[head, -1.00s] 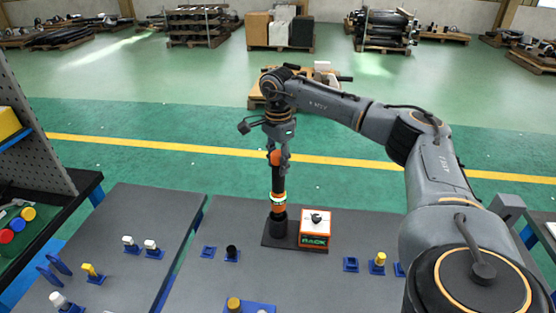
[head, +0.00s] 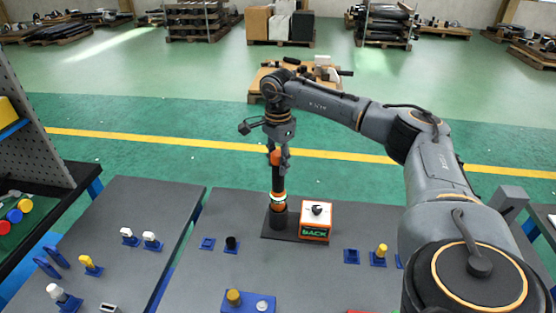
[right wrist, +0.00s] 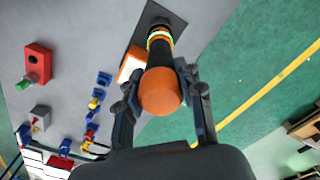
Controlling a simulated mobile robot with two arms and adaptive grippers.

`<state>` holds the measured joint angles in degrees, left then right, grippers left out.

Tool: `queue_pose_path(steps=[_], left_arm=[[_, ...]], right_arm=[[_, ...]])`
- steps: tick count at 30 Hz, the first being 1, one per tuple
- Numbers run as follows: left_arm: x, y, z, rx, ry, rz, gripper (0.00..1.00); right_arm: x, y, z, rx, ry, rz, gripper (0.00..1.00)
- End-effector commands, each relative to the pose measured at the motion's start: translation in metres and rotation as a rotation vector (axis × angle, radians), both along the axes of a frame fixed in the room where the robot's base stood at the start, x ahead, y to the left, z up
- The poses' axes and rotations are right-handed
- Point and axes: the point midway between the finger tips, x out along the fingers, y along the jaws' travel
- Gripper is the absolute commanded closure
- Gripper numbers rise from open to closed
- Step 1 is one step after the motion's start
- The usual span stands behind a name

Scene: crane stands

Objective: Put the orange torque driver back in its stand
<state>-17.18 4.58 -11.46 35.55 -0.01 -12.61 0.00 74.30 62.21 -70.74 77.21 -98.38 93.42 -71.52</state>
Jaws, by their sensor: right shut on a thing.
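The torque driver (head: 278,182) stands upright, with an orange cap on top, a long black body and orange and light bands low down. My right gripper (head: 279,160) is shut on its upper part. In the right wrist view the orange cap (right wrist: 161,92) sits between my two fingers. The stand is a dark base plate (head: 270,236) with a black round holder (head: 278,221). The driver's lower end is in line with the holder and meets its top; how deep it sits is hidden. My left gripper is not in view.
An orange and white box (head: 316,220) with a black knob stands on the plate, right of the holder. Small blue holders with yellow, black and white pieces are on the grey tables (head: 222,265). A pegboard rack (head: 30,140) stands at the far left.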

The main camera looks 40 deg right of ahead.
Motion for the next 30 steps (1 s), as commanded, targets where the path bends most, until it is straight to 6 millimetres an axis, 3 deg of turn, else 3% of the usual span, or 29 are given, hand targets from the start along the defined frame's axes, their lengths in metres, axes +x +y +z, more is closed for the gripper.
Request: queue_pose_path(steps=[26, 27, 30], left_arm=[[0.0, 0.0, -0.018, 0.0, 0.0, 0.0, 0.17], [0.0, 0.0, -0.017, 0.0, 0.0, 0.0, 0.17], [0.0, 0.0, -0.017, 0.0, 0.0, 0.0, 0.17]], right_arm=[[0.001, 0.0, -0.03, 0.001, -0.004, 0.0, 1.0], [0.001, 0.0, -0.028, 0.001, -0.004, 0.0, 0.57], [0.001, 0.0, -0.028, 0.001, -0.003, 0.0, 0.37]])
